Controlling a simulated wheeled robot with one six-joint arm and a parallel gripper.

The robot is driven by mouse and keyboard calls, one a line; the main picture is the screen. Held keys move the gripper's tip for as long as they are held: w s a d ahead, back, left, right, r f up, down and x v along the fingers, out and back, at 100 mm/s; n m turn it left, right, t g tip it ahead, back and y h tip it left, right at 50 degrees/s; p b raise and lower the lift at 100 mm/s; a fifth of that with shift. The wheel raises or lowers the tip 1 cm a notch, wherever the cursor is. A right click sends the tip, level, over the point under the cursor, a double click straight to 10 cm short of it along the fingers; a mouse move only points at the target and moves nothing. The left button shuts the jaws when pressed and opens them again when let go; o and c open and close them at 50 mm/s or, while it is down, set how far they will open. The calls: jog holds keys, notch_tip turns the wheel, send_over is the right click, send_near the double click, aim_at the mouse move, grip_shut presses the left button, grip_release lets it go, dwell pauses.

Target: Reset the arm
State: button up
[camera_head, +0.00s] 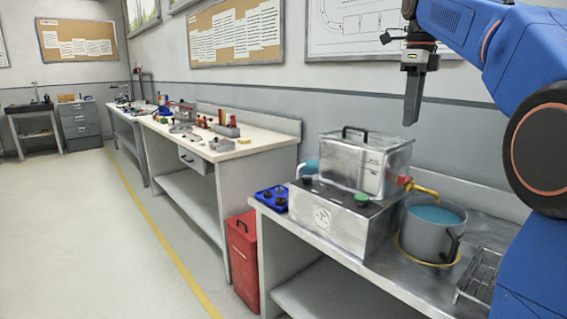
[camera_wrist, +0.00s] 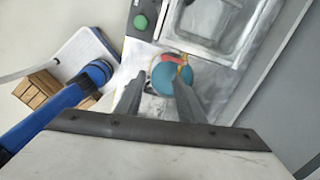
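My gripper (camera_head: 412,95) hangs from the blue arm at the upper right of the head view, fingers pointing down. It is raised in the air, apart from the bench and everything on it. In the wrist view my gripper (camera_wrist: 157,85) shows two grey fingers with a clear gap between them, so it is open. It appears to hold nothing. A teal round patch (camera_wrist: 172,84) and a red and yellow tap show beyond the fingertips. The arm is bent, and its upper links run out of the head view at the right.
Below stand a metal tank (camera_head: 365,165) with a yellow-handled tap (camera_head: 422,190), a pot (camera_head: 428,240) of blue liquid and a wire rack (camera_head: 480,275). A red bin (camera_head: 243,260) stands between this bench and a white workbench (camera_head: 265,140). The floor at left is clear.

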jog(key=s+a+f+n+t, duration=0.2)
jog(key=s+a+f+n, duration=0.1)
jog(key=s+f+n, duration=1)
jog(key=s+a+f+n+t, duration=0.2)
jog(key=s+a+f+n, duration=0.2)
jog(key=s+f+n, duration=0.9)
jog(key=s+f, duration=0.4)
jog(key=f, duration=0.7)
jog(key=shift+f+n, duration=0.3)
